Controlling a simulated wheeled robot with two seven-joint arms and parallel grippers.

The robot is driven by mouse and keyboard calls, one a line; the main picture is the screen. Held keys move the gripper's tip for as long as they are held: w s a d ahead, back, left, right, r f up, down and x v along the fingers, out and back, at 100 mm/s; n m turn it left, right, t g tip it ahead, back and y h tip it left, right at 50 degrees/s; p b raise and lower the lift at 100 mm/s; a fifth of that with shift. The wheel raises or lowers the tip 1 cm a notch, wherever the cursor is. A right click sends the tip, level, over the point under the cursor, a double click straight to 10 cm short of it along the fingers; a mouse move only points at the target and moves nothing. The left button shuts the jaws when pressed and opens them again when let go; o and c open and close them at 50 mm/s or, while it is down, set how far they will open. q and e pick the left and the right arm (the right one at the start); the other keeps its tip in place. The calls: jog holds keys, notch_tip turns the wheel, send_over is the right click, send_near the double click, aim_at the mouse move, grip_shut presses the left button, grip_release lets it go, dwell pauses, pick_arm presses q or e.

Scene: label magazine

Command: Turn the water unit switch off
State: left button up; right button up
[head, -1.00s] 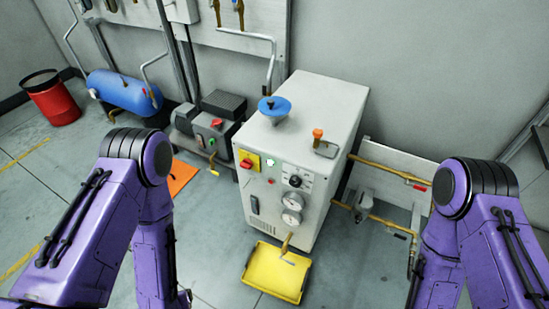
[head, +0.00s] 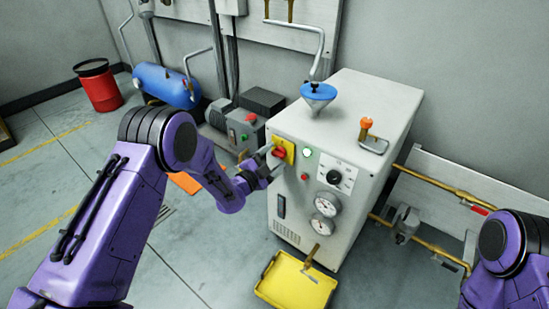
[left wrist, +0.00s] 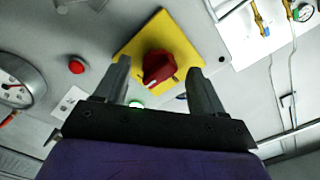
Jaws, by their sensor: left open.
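The water unit (head: 345,125) is a white-grey cabinet right of centre in the head view. Its red rotary switch (head: 279,152) sits on a yellow plate (head: 289,146) at the upper left of the front panel. My left gripper (head: 271,158) is at the switch, and its fingers partly cover it in the head view. In the left wrist view the red knob (left wrist: 158,68) on its yellow plate (left wrist: 180,40) shows between the two open fingers of the left gripper (left wrist: 160,85). I cannot tell whether they touch the knob. My right gripper is out of view.
A green lamp (head: 307,153), a black dial (head: 334,177) and gauges (head: 325,207) are beside the switch. A yellow tray (head: 297,283) lies in front of the unit. Brass pipes (head: 440,184) run at right. A motor unit (head: 240,122) stands behind my left gripper.

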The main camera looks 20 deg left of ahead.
pick_arm(q)
jog(key=shift+w+d, duration=0.2)
jog(key=shift+w, duration=0.4)
jog(key=c, duration=1.1)
jog(key=shift+o, duration=0.2)
jog(key=shift+n, duration=0.3)
jog(key=n, duration=0.3)
jog(key=shift+f+n, duration=0.1)
jog(key=shift+n, duration=0.2)
jog(key=n, duration=0.4)
jog(key=shift+n, duration=0.3)
jog(key=n, duration=0.5)
jog(key=shift+s+d+p, duration=0.1)
jog(key=shift+p, duration=0.3)
jog(key=shift+n, duration=2.1)
